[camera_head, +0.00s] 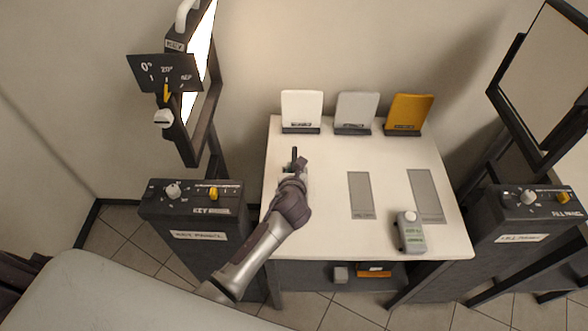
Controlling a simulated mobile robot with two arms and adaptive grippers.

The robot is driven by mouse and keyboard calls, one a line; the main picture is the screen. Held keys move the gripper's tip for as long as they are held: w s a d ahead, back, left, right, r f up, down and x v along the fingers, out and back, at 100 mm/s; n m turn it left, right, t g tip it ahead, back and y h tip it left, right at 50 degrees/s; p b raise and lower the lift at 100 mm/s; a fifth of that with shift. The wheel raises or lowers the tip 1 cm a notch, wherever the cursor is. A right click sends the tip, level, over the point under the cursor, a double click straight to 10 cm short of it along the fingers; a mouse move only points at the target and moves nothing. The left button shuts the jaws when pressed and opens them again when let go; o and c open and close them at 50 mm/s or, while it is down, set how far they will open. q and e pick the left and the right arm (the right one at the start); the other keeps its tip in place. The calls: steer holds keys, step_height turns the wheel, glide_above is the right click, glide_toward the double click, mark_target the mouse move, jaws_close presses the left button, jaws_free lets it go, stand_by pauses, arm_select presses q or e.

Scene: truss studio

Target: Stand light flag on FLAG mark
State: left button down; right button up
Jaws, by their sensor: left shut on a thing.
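My left gripper (295,167) is over the left part of the white table, its arm coming up from the lower left. It is shut on a narrow dark thing (294,153) that sticks up past the fingertips. This looks like the light flag seen edge-on, but most of it is hidden by the gripper. I cannot tell whether its foot touches the table. Two grey rectangular marks lie on the table to the right, a middle mark (361,193) and a right mark (425,192). Their lettering is too small to read. My right gripper is not in view.
White (301,105), grey (356,108) and orange (408,110) cards stand along the back of the table (395,160). A light meter (411,236) lies at the front right, over the right mark's lower edge. Control boxes (195,212) (530,212) and lamp panels flank the table.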

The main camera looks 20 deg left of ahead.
arm_select(q)
steer(key=shift+f, duration=0.25)
steer(key=shift+f, duration=0.15)
steer(key=c, duration=1.1)
jaws_free()
steer(key=shift+c, duration=0.2)
steer(key=shift+s+r, duration=0.15)
steer(key=shift+r, duration=0.05)
steer(key=v, duration=1.1)
steer(key=shift+s+r, duration=0.2)
steer(key=shift+s, duration=0.1)
steer(key=shift+d, duration=0.1)
